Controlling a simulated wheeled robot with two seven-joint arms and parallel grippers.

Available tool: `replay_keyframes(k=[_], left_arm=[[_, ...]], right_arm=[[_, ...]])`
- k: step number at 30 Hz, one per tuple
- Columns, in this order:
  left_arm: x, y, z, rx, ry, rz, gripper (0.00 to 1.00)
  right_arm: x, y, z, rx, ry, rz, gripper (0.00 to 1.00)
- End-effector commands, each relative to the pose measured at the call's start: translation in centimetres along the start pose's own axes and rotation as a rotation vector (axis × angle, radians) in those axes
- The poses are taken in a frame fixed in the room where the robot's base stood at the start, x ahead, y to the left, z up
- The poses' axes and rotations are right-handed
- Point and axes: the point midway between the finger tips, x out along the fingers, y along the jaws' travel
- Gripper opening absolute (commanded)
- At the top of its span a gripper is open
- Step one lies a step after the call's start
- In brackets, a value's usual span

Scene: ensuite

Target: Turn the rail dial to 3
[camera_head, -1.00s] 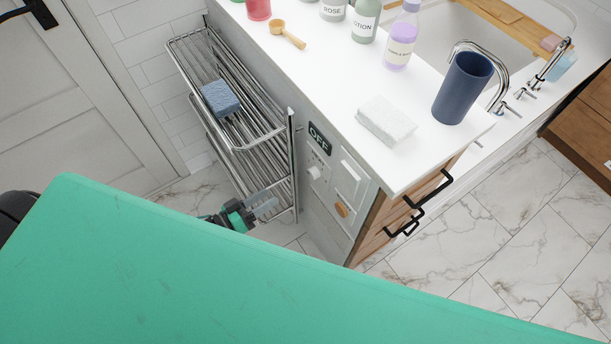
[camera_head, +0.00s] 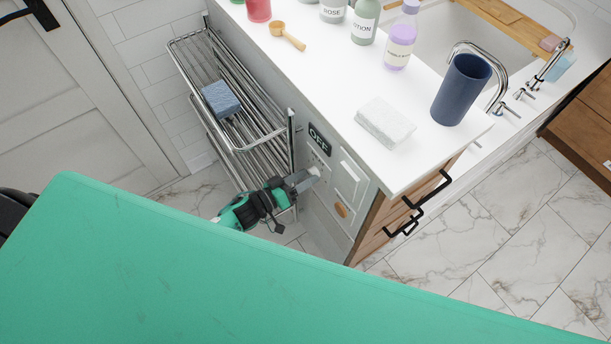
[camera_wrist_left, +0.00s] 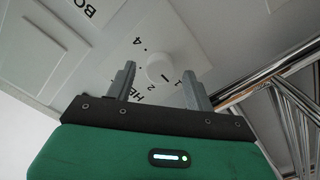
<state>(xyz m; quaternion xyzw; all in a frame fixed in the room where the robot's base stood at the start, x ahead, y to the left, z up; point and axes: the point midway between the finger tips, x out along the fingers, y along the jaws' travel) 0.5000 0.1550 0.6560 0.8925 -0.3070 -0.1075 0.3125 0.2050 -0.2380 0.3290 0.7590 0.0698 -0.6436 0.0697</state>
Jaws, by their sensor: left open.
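The white round dial (camera_head: 314,171) is on the grey side panel of the counter, below a dark sign reading OFF (camera_head: 319,140). In the left wrist view the dial (camera_wrist_left: 160,67) has the marks 1, 2 and 4 near it, and its pointer setting is too unclear to read. My left gripper (camera_head: 304,181) is at the panel, its tips close to the dial. In the left wrist view the gripper (camera_wrist_left: 159,76) is open, with the dial showing between its fingertips; I cannot tell whether they touch. My right gripper is not in view.
The chrome towel rail (camera_head: 250,148) stands just left of the panel, with a blue folded cloth (camera_head: 221,98) on it. A white rocker plate (camera_head: 350,180) and a brown round knob (camera_head: 341,210) are right of the dial. The white counter (camera_head: 300,80) overhangs above.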

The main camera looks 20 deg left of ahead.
Motion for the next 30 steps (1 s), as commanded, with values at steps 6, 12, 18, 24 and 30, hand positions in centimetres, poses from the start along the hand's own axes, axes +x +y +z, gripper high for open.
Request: replay_keyframes(k=[6,12,18,24,30], left_arm=[[0.69,-0.01,0.04,-0.001,-0.001,-0.001,0.54],[0.66,0.00,0.04,-0.001,0.000,0.000,0.48],[0.64,0.00,0.03,-0.001,0.000,0.000,0.09],[0.63,-0.01,0.02,0.008,0.000,-0.001,0.09],[0.62,0.01,0.01,0.068,-0.001,-0.001,0.09]], right_arm=[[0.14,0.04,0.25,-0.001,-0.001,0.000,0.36],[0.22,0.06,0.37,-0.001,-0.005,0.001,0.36],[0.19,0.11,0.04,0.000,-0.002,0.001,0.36],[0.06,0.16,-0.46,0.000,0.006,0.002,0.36],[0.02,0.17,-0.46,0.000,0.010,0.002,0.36]])
